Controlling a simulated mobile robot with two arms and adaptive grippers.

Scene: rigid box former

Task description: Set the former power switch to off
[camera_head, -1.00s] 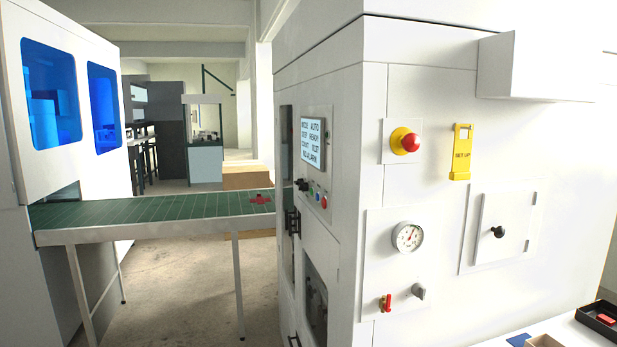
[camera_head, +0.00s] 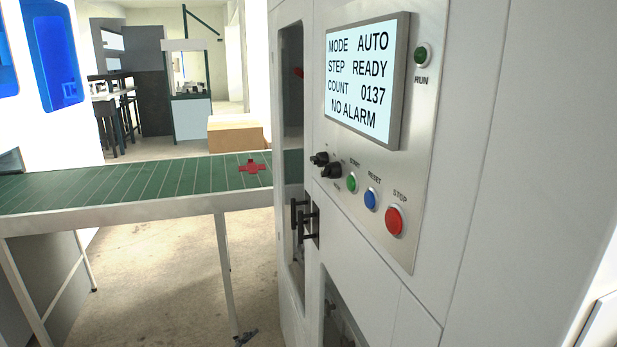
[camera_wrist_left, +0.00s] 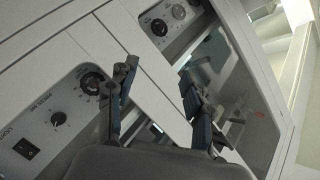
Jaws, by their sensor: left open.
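The former's control panel (camera_head: 375,205) is on the white machine in the head view. It has two black rotary knobs (camera_head: 326,165), a green start button (camera_head: 352,183), a blue reset button (camera_head: 371,199) and a red stop button (camera_head: 395,220). The knobs' labels are too small to read, so I cannot tell which control is the power switch. In the left wrist view my left gripper (camera_wrist_left: 157,85) is open and empty, in front of white panels. A black rocker switch (camera_wrist_left: 26,148) and black dials (camera_wrist_left: 92,83) sit on a grey panel left of it. My right gripper is not in view.
The screen (camera_head: 366,80) reads AUTO, READY, 0137 and NO ALARM. Black door handles (camera_head: 304,220) stick out below the knobs. A green conveyor (camera_head: 130,186) carrying a red cross-shaped blank (camera_head: 252,167) runs into the machine. Bare floor lies under the conveyor.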

